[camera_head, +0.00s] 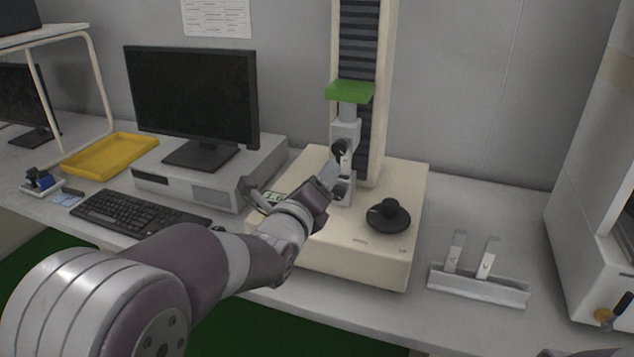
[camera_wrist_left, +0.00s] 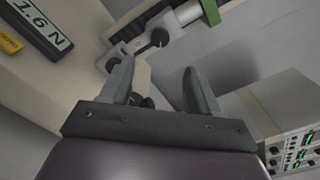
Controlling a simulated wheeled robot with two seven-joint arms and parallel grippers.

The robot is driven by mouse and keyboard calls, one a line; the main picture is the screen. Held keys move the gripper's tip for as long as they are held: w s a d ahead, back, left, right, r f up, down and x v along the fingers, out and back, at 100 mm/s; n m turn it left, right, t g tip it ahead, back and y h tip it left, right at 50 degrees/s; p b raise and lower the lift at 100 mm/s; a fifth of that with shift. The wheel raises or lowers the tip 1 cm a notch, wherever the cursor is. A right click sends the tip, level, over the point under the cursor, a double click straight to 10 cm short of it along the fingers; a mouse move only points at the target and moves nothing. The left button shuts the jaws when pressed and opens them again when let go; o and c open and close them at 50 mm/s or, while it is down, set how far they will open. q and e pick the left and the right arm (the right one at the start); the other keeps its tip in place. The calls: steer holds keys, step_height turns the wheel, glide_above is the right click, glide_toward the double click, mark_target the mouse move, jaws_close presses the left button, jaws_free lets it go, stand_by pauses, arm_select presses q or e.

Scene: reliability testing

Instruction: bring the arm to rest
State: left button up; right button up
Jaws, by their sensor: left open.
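My left arm (camera_head: 215,262) reaches in from the lower left, over the front of the desk, to the testing machine (camera_head: 400,255). My left gripper (camera_head: 331,174) is at the machine's grey clamp fixture (camera_head: 344,140), in front of the column. In the left wrist view the left gripper (camera_wrist_left: 158,78) has its two fingers spread apart with nothing held between them. The clamp (camera_wrist_left: 160,38) shows just beyond the fingertips there; I cannot tell whether they touch.
A black round knob-like piece (camera_head: 388,216) sits on the machine base. A metal bracket stand (camera_head: 480,287) is to the right. A monitor (camera_head: 192,98), keyboard (camera_head: 138,213) and yellow tray (camera_head: 110,155) are at left. A white cabinet (camera_head: 590,220) stands at far right.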

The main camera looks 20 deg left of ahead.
arm_select(q)
steer(key=shift+s, duration=0.2)
stand_by(0.3)
steer(key=s+f+n+g, duration=0.3)
steer(key=f+n+g, duration=0.1)
steer(key=f+n, duration=0.35)
steer(key=s+f+n+g, duration=0.35)
steer(key=f+n, duration=0.25)
steer(key=n, duration=0.2)
steer(key=s+f+n+g, duration=0.5)
steer(key=s+n, duration=0.1)
steer(key=s, duration=0.2)
steer(key=s+f+n+g, duration=0.4)
steer(key=s+f+n, duration=0.1)
steer(key=s, duration=0.3)
step_height(320, 180, up, 19)
steer(key=p, duration=1.9)
steer(key=shift+d+y, duration=0.3)
steer(key=shift+d, duration=0.05)
